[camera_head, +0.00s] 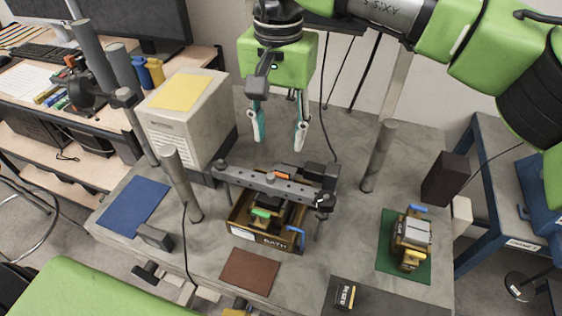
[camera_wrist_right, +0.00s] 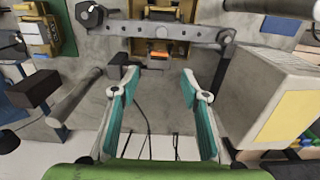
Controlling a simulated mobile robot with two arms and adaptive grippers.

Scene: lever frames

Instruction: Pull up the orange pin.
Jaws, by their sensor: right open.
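A small orange piece (camera_head: 270,177), which I take to be the orange pin, shows at the middle of a grey metal bar (camera_head: 240,180). The pin's lower part is hidden. My left gripper is out of view.
A brown box (camera_head: 241,231) with devices inside stands under the bar. Grey posts (camera_head: 379,157) rise from the table. A pale box with a yellow sheet (camera_head: 183,91) stands left. A device sits on a green mat (camera_head: 387,266) at right. A blue mat (camera_head: 133,204) lies left.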

